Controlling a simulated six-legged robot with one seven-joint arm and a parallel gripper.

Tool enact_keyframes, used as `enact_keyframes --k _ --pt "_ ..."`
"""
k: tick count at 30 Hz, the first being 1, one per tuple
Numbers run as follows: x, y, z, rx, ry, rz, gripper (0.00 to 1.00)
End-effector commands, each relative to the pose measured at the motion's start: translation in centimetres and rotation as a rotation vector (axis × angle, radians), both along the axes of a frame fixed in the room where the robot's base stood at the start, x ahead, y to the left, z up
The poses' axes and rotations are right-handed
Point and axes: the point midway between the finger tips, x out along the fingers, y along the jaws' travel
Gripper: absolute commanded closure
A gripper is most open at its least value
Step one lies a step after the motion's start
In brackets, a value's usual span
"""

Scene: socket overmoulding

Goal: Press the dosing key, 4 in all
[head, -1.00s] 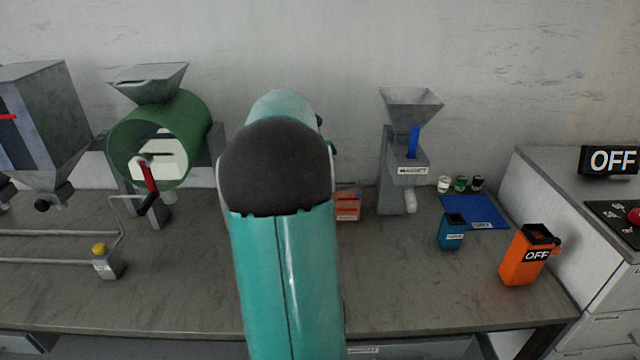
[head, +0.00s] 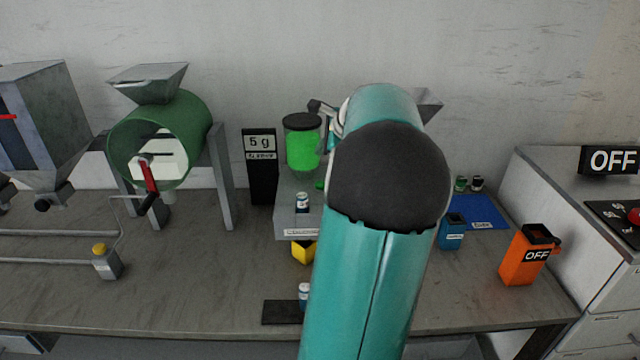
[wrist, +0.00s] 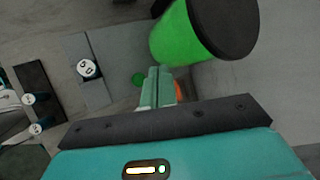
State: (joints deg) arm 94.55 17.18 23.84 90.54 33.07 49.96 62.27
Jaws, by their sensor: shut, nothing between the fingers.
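The doser (head: 292,222) is a grey unit with a green-filled, black-lidded jar (head: 303,148) on top, and the jar also shows in the wrist view (wrist: 200,35). A small round green key (head: 320,184) sits on the doser beside the jar, partly hidden by my arm; it also shows in the wrist view (wrist: 138,79). A black display (head: 260,143) behind the doser reads "5 g". My gripper (wrist: 160,73) is shut and empty; in the wrist view its tips appear just right of the green key. I cannot tell whether they touch it.
A small capped vial (head: 302,203) stands on the doser front, with a yellow container (head: 303,252) below. A green drum (head: 190,125) is left; a blue bin (head: 452,232) and orange bin (head: 525,255) are right.

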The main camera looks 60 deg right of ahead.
Motion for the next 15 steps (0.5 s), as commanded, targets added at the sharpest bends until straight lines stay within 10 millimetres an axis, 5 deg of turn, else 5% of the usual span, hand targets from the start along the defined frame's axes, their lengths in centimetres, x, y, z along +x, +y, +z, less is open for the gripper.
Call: enact_keyframes --k 15 --pt "-0.15 -0.28 1.33 0.037 -0.085 -0.053 1.00"
